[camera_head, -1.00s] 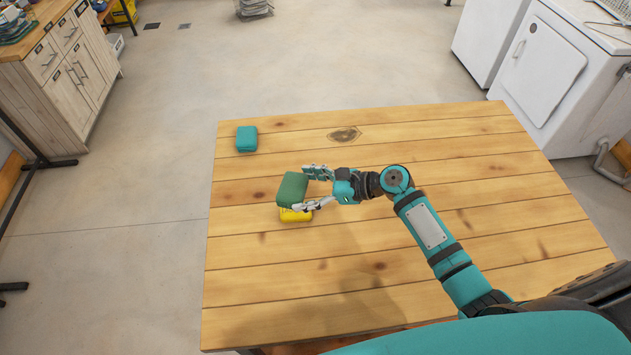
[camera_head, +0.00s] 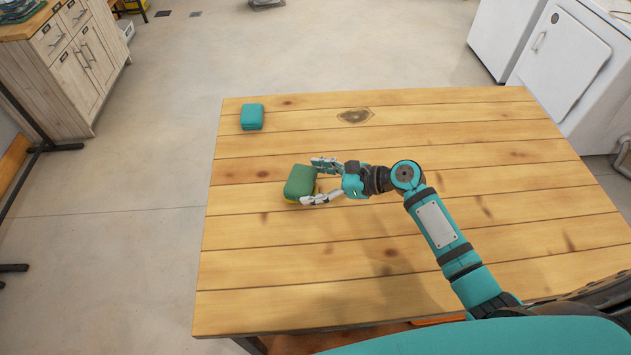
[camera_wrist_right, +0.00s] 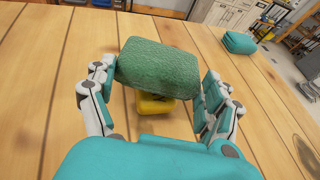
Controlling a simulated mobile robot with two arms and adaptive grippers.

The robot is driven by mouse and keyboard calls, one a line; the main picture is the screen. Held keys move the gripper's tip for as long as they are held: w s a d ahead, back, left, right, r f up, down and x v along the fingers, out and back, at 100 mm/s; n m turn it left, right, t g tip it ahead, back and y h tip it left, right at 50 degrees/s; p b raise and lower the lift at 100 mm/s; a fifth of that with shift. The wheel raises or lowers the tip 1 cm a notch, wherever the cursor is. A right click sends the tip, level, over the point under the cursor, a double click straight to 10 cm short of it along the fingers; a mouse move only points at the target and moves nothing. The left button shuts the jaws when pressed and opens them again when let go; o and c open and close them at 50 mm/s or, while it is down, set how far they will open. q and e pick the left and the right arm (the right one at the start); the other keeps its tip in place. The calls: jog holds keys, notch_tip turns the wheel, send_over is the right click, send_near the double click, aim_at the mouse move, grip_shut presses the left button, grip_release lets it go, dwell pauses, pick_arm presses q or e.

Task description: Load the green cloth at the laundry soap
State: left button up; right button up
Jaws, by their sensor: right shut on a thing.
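The green cloth (camera_head: 299,181), a thick folded block, is between the fingers of my right gripper (camera_head: 312,181), which is shut on it. In the right wrist view the green cloth (camera_wrist_right: 157,62) is gripped at its two sides and sits slightly tilted. A yellow folded item (camera_wrist_right: 152,104) lies on the table directly below it; in the head view only a thin yellow edge (camera_head: 291,201) shows. I cannot tell whether the two touch. I cannot make out a laundry soap. My left gripper is not in view.
A teal folded cloth (camera_head: 252,117) lies near the far left corner of the wooden table (camera_head: 450,140). The table's middle and right are clear apart from my right arm. White machines (camera_head: 562,60) stand beyond the right edge, a wooden cabinet (camera_head: 85,65) at the far left.

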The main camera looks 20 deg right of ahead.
dwell(0.6)
jog(key=shift+f, duration=0.5)
dwell(0.4)
jog(key=shift+s+f, duration=0.2)
jog(key=shift+f, duration=0.05)
dwell(1.8)
notch_tip(320, 180, up, 7)
jog(key=p, duration=0.8)
jog(key=shift+w+r+p, duration=0.15)
jog(key=shift+r+p, duration=0.05)
jog(key=shift+p, duration=0.15)
dwell(0.4)
